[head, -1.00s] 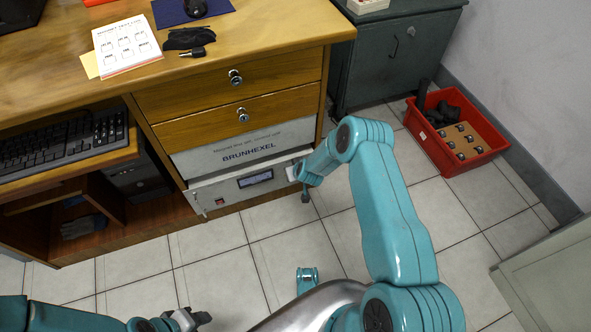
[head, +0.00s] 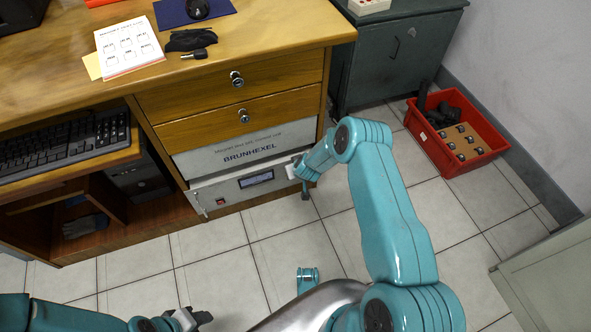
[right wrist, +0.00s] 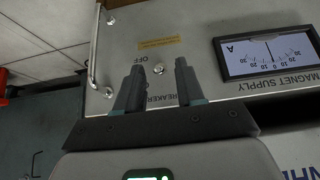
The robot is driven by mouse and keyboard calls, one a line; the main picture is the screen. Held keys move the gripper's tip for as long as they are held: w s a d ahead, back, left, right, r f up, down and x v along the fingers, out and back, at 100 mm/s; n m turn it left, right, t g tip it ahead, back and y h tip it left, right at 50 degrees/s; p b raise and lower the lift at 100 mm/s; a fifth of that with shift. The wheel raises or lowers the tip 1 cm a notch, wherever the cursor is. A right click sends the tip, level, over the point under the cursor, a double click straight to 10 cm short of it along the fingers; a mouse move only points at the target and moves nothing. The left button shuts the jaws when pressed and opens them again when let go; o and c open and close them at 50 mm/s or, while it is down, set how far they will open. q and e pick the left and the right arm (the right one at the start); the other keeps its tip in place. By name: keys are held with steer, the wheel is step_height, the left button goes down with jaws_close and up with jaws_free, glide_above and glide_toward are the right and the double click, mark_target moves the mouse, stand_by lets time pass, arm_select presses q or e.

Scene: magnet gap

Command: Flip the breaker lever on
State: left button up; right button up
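The magnet supply unit (head: 222,198), a light grey panel with a meter, sits low under the wooden drawers. In the right wrist view its panel (right wrist: 208,22) appears upside down, with "OFF" and "BREAKER" lettering and a round screw-like knob (right wrist: 168,72). I cannot make out the breaker lever; it may be hidden by my fingers. My right gripper (right wrist: 157,78) is open, its two dark fingers apart over the breaker area, with nothing visibly held. In the head view, that gripper is at the unit's right end, mostly hidden by my arm. My left gripper (head: 190,319) is low at the bottom edge, away from the unit.
A metal handle (right wrist: 95,50) stands out from the panel beside the breaker area. Wooden drawers (head: 240,115) hang above the unit. A red crate (head: 487,157) and a dark green cabinet (head: 400,55) are to the right. The tiled floor (head: 215,250) in front is mostly clear.

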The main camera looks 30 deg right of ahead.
steer(key=p+v, duration=0.6)
steer(key=v, duration=1)
steer(key=shift+s, duration=0.15)
steer(key=shift+r, duration=0.15)
